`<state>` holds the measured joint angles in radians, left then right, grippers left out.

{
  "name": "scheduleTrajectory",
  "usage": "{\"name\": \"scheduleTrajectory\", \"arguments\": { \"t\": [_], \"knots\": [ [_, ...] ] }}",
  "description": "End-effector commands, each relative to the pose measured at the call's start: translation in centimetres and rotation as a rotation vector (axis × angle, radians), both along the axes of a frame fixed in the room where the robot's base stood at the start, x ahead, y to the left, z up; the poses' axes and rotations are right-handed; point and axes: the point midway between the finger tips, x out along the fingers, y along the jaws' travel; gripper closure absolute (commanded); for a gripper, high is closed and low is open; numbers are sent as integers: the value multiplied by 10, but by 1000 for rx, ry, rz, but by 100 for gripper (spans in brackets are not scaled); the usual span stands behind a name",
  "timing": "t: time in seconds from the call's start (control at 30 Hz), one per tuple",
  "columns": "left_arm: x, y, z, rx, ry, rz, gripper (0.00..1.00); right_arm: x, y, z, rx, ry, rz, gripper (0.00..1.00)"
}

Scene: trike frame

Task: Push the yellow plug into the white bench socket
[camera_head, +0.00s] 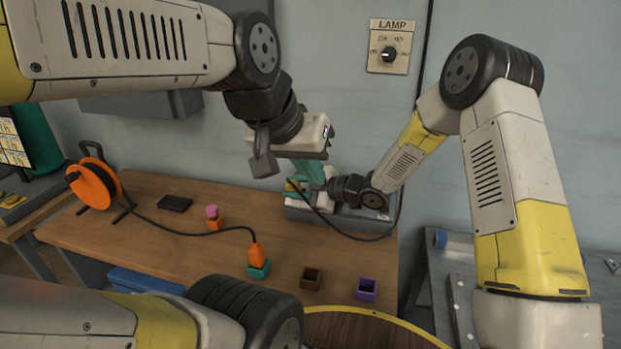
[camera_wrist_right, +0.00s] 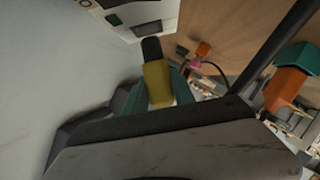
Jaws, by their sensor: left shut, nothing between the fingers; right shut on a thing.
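The yellow plug (camera_wrist_right: 158,84) is between the teal fingers of my right gripper (camera_wrist_right: 160,92) in the right wrist view. Its black end points away from the gripper. In the head view only a small yellow bit (camera_head: 292,185) shows, left of my right wrist. My left gripper (camera_head: 312,174) is shut and empty, pointing down close above the plug. A grey-white box (camera_head: 305,212) sits on the bench under both grippers; I cannot make out the white socket's opening. A white housing (camera_wrist_right: 150,14) shows past the plug's black end; I cannot tell what it is.
A black cable (camera_head: 340,233) loops in front of the box. An orange plug (camera_head: 257,256) stands in a teal socket (camera_head: 259,270). Brown (camera_head: 312,278) and purple (camera_head: 367,290) sockets are at the front. An orange reel (camera_head: 92,184) stands left. The wall is close behind.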

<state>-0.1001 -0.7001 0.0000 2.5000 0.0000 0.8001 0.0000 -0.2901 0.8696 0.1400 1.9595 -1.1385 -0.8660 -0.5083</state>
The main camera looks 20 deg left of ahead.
Motion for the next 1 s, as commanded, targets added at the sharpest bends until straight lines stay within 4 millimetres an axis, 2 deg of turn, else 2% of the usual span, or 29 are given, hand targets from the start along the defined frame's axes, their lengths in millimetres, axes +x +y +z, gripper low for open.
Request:
{"name": "scheduleTrajectory", "arguments": {
  "t": [1.0],
  "knots": [
    [0,0,0,0,0,0,100,13,1,-15,0,1,0,100]
  ]
}}
